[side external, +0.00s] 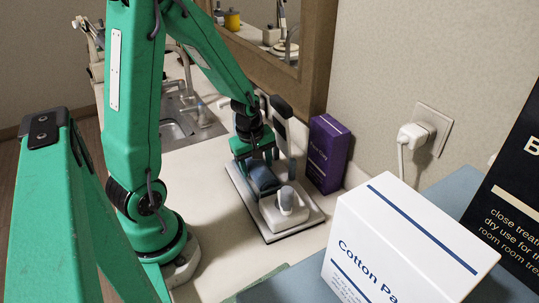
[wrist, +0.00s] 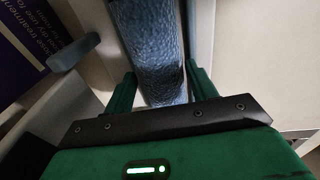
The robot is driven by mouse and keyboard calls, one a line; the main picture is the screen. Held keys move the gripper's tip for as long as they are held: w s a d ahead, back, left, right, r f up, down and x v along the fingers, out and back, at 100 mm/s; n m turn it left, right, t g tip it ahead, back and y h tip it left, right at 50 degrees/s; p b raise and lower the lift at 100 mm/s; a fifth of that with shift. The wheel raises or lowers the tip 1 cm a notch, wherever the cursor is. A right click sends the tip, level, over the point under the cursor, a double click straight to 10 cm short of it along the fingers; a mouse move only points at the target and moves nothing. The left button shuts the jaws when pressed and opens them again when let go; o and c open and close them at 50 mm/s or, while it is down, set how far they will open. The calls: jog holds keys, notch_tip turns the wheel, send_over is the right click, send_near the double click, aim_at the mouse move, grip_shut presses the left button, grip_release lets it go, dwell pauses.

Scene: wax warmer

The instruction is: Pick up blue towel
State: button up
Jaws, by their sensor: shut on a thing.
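The blue towel (wrist: 147,45) looks like a textured, rolled blue cloth and lies between the two fingers of my gripper (wrist: 160,88) in the wrist view. My gripper is shut on it. In the side external view the towel (side external: 263,176) shows as a dark blue shape under my gripper (side external: 258,160), over a pale tray (side external: 240,202) on the counter. I cannot tell whether the towel touches the tray. My gripper hides part of the towel.
A purple box (side external: 326,153) stands right of the tray, near the wall. A white object with a rounded top (side external: 286,200) sits at the tray's front. A white Cotton Pads box (side external: 400,245) is in the foreground. A sink (side external: 180,125) lies behind my arm.

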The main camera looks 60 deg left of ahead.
notch_tip(320, 180, up, 28)
dwell(0.7)
